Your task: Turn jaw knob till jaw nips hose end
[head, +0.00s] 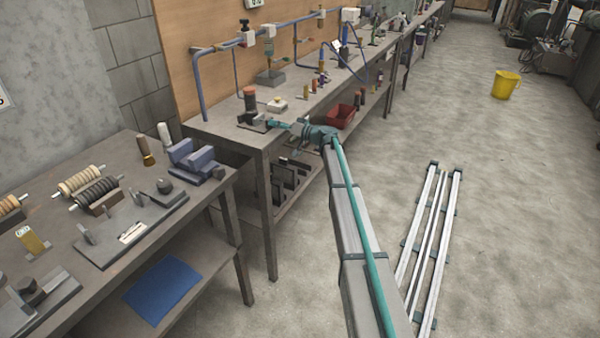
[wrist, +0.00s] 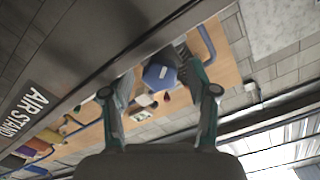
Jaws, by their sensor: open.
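My gripper (head: 275,124) is at the near corner of the far bench, beside a small dark fixture with an upright brown-capped cylinder (head: 250,100). In the wrist view my gripper (wrist: 162,82) is open, its two fingers well apart. A blue many-sided piece with a pale bar on its face, seemingly the jaw knob (wrist: 160,74), shows between the fingertips. No contact is visible, and I cannot tell how far ahead it lies. In the head view my gripper and arm hide part of the fixture. I cannot make out the jaw or the hose end.
The near bench (head: 100,160) holds spools and a blue-grey vise (head: 195,158). Rails (head: 428,250) lie on the floor; a yellow bucket (head: 505,84) stands farther off.

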